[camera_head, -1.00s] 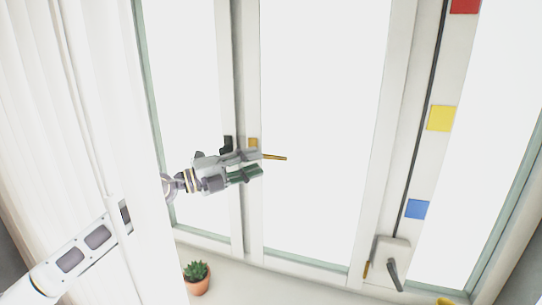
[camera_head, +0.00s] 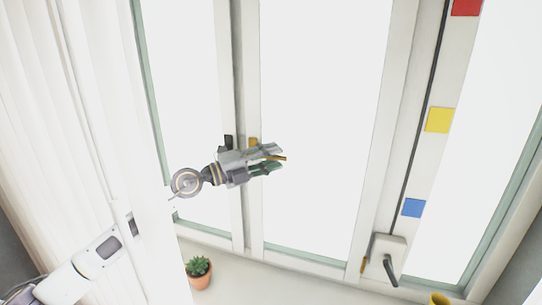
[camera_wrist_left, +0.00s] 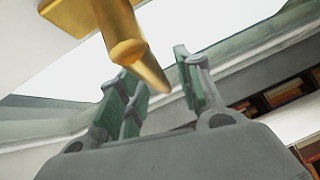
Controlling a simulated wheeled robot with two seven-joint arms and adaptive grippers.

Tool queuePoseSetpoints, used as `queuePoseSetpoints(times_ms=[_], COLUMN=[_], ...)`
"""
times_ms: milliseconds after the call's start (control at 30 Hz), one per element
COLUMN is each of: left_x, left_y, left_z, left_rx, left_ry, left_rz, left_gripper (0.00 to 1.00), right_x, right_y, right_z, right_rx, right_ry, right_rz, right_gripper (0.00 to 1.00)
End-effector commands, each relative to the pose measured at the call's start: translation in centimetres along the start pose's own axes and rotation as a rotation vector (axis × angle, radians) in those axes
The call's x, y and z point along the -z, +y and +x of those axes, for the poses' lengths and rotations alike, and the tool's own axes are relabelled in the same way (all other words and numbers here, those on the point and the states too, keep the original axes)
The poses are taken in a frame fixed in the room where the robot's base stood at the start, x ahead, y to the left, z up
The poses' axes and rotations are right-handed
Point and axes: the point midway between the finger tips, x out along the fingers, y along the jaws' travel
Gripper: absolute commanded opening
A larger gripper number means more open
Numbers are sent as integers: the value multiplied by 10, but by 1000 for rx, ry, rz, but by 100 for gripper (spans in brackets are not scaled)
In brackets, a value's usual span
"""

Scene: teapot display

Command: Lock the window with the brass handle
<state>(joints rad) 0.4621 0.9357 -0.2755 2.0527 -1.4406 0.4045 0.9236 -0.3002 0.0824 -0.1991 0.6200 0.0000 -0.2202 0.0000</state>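The brass handle (camera_head: 284,158) is on the middle window's left frame, its lever pointing right. Its mounting plate (camera_head: 253,142) shows just above my left gripper. My left gripper (camera_head: 277,160) is open, with its fingers pointing right along the lever. The lever's tip shows between the fingers, and the gripper hides most of the rest. In the left wrist view the brass handle (camera_wrist_left: 122,38) comes down from the top, its end in the gap between the green-padded fingers. I cannot tell whether a finger touches it. My right gripper is not in view.
A white curtain (camera_head: 70,130) hangs at the left, partly behind my left arm. A potted succulent (camera_head: 198,272) stands on the sill. A grey handle (camera_head: 390,270) is at the lower right, below coloured squares (camera_head: 440,120). A yellow object (camera_head: 439,299) sits at the bottom edge.

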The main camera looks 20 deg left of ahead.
Motion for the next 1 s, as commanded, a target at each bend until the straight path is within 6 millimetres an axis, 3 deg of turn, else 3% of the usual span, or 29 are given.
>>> queuePoseSetpoints(times_ms=[367, 633, 1000], left_x=[0, 0, 0], left_y=[0, 0, 0], left_z=[2, 2, 1], left_rx=[1, 0, -1], left_ry=[0, 0, 1], left_rz=[0, 1, 2], left_gripper=[34, 0, 0], right_x=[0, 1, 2], right_y=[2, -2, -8], right_z=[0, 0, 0], right_rx=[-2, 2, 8], right_ry=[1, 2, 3], right_rz=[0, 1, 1], right_gripper=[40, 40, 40])
